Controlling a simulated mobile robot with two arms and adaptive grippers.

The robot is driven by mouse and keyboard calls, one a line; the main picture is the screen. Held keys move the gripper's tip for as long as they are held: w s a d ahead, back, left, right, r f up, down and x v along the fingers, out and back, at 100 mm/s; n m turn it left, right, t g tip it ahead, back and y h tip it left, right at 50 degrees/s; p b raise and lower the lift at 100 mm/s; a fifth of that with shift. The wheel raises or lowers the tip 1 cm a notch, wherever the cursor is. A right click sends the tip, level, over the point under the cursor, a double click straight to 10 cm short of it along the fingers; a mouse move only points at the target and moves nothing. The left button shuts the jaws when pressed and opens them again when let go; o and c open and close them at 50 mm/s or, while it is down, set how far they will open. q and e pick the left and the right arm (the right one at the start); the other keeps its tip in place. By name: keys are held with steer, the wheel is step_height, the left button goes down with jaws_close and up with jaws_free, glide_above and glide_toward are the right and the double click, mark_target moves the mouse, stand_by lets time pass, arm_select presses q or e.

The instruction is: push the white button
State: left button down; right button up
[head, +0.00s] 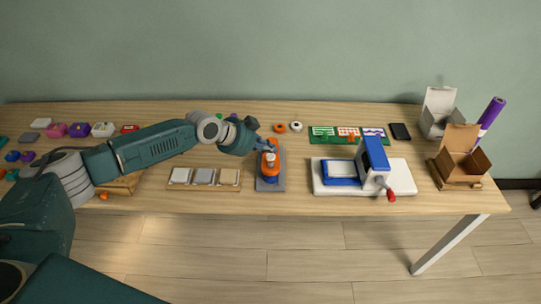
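A small white box with a raised top (103,130), which looks like the white button, sits at the back left of the table, between a purple one and a red one. Its details are too small to make out. My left arm reaches across the table in front of this row. My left gripper (264,147) is well to the right of the white box, over the back end of an orange and blue object (270,168) on a grey base. I cannot tell whether its fingers are open or touch that object. My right gripper is out of view.
A wooden tray with three pale tiles (205,188) is left of the grey base (280,183). A white and blue cranked machine (405,178) and an open cardboard box (464,168) stand right. Orange (279,128) and white (297,127) round items lie behind.

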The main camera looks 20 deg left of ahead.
mark_target(269, 157)
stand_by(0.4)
arm_select(q)
steer(key=shift+f+b, duration=0.45)
steer(key=shift+f+b, duration=0.6)
steer(key=shift+f, duration=0.05)
stand_by(0.7)
steer(key=shift+s, duration=0.1)
steer(key=shift+r+p, duration=0.65)
steer(key=shift+r, duration=0.3)
steer(key=shift+r+p, duration=1.8)
steer(key=shift+r, duration=0.8)
